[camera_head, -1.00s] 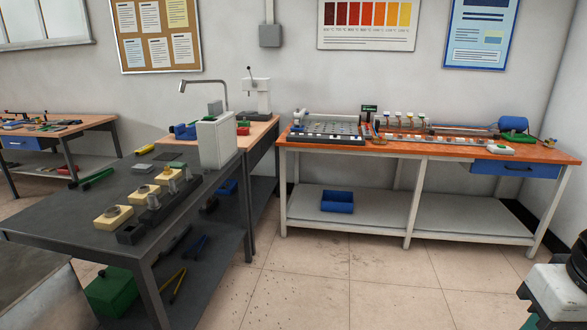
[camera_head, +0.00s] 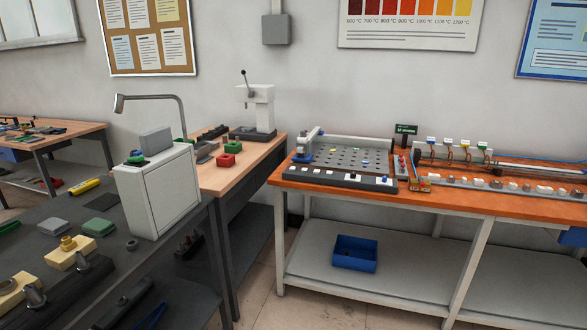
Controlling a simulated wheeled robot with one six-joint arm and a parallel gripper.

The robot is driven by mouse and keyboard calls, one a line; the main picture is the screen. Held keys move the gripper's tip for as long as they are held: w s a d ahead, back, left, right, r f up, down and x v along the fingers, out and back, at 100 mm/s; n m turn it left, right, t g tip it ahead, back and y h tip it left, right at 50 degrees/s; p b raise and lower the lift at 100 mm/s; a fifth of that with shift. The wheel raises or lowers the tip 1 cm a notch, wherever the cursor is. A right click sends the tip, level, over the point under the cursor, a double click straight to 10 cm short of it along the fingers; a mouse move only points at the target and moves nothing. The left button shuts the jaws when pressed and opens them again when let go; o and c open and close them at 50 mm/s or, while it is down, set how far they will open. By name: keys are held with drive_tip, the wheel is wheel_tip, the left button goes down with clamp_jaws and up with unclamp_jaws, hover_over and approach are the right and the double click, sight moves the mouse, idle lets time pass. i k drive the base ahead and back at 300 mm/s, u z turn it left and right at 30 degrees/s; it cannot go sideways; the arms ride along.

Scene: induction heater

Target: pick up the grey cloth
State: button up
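I cannot single out the grey cloth with certainty. A grey block-like piece (camera_head: 155,141) sits on top of the white box (camera_head: 160,190) on the dark workbench at left; it may be the cloth or a part of the box. A flat dark grey square (camera_head: 53,227) lies on the same bench, left of the white box. A grey-green pad (camera_head: 100,228) lies to its right. My gripper is not in view.
The dark bench (camera_head: 155,262) also bears yellow blocks (camera_head: 73,253) with metal parts. Behind it stands a wooden bench (camera_head: 215,178) with a press (camera_head: 257,108). The orange-topped table (camera_head: 440,200) at right carries a perforated plate (camera_head: 345,155). A blue bin (camera_head: 355,253) is on its lower shelf.

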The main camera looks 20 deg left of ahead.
sight(53, 226)
drive_tip(key=u, duration=0.2)
drive_tip(key=i, duration=1.45)
drive_tip(key=u, duration=1.15)
drive_tip(key=i, duration=0.8)
drive_tip(key=u, duration=1.65)
drive_tip(key=i, duration=1.1)
drive_tip(key=u, duration=0.2)
